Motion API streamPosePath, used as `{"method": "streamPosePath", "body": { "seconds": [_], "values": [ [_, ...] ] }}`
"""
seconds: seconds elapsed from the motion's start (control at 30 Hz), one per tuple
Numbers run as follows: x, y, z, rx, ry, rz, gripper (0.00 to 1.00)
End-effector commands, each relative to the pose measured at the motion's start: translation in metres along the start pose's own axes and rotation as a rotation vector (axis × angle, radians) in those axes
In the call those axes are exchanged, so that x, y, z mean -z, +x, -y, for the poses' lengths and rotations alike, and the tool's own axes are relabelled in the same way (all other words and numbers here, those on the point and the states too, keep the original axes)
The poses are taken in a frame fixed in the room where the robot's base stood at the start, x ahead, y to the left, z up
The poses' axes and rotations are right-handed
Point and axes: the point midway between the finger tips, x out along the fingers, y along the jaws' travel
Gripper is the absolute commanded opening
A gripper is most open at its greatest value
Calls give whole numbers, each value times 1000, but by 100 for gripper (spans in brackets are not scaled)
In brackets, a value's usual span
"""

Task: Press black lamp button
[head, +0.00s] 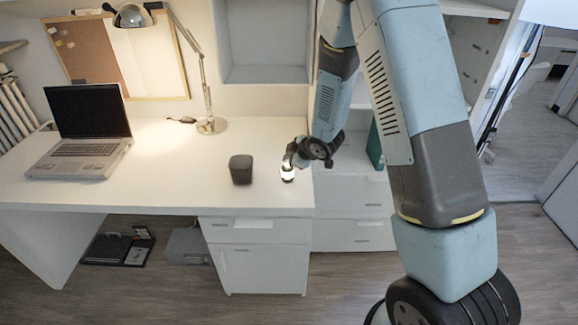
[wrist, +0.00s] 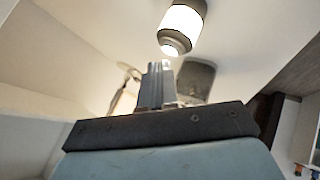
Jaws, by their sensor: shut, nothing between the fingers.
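A small dark lamp with a bright white, lit middle (head: 288,173) stands near the right front edge of the white desk (head: 185,190). In the wrist view this lamp (wrist: 183,20) shows at the top, with a dark grey ringed end toward my fingers. I cannot make out its button clearly. My gripper (head: 291,160) is at the lamp, partly overlapping it in the head view. In the wrist view my gripper (wrist: 157,72) shows its grey fingers shut together and empty, close below the lamp's end. I cannot tell whether they touch it.
A dark rounded box (head: 241,169) stands left of the lamp; it also shows behind my fingers in the wrist view (wrist: 196,80). A laptop (head: 88,130) is at the left. A jointed desk lamp (head: 211,126) stands at the back. The desk between them is mostly clear.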

Motion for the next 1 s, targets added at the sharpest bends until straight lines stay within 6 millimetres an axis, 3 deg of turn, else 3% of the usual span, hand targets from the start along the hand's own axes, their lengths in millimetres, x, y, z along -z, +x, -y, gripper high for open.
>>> {"method": "streamPosePath", "body": {
  "seconds": [0.7, 1.0],
  "values": [
    [28, -38, -28, -2, 0, -1, 0],
    [30, -41, -30, 0, 0, 0, 0]
  ]
}}
